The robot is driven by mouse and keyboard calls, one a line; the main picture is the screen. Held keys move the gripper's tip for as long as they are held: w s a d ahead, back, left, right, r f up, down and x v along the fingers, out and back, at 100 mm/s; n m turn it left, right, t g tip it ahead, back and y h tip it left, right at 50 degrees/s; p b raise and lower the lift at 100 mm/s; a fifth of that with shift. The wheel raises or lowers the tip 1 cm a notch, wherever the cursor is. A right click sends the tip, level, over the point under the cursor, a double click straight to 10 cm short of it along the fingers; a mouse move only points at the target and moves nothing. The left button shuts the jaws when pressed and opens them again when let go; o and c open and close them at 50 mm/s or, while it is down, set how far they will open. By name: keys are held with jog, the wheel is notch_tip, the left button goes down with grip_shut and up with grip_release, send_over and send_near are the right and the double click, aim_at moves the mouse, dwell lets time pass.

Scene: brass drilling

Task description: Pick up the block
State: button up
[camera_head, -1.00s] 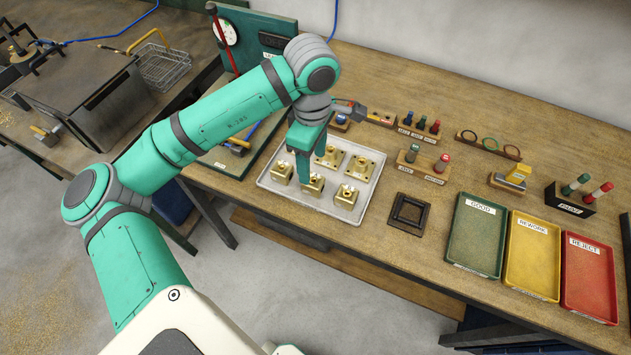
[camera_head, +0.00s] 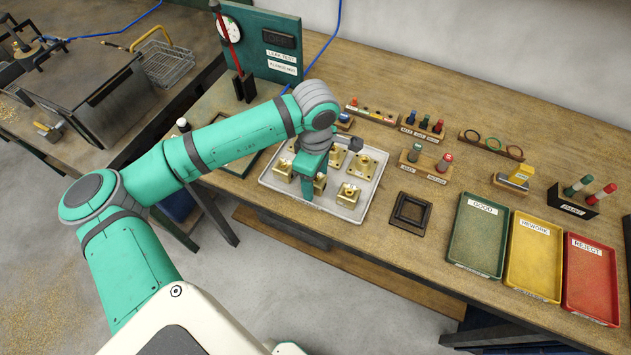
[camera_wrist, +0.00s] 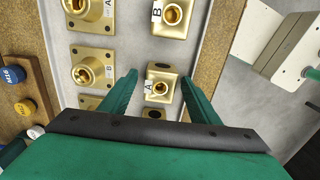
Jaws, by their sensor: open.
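Brass blocks and flanged brass pieces sit in a pale tray (camera_head: 375,180) on the bench. My gripper (camera_head: 308,192) points down over the front row of the tray. In the wrist view my open gripper (camera_wrist: 158,77) has one finger on each side of a brass block labelled A (camera_wrist: 160,90). The fingers look apart from the block. In the head view this block (camera_head: 320,184) is partly hidden by my gripper. A block labelled B (camera_wrist: 172,14) lies farther along the same row.
Flanged brass pieces (camera_wrist: 92,68) stand close beside the left finger. A dark square fixture (camera_head: 410,212) lies right of the tray. Green (camera_head: 478,235), yellow (camera_head: 533,255) and red (camera_head: 592,278) trays line the bench's right end. A green board (camera_head: 265,45) stands behind.

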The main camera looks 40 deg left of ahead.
jog(key=shift+c, duration=0.7)
grip_shut()
jog(key=shift+w+r, duration=0.1)
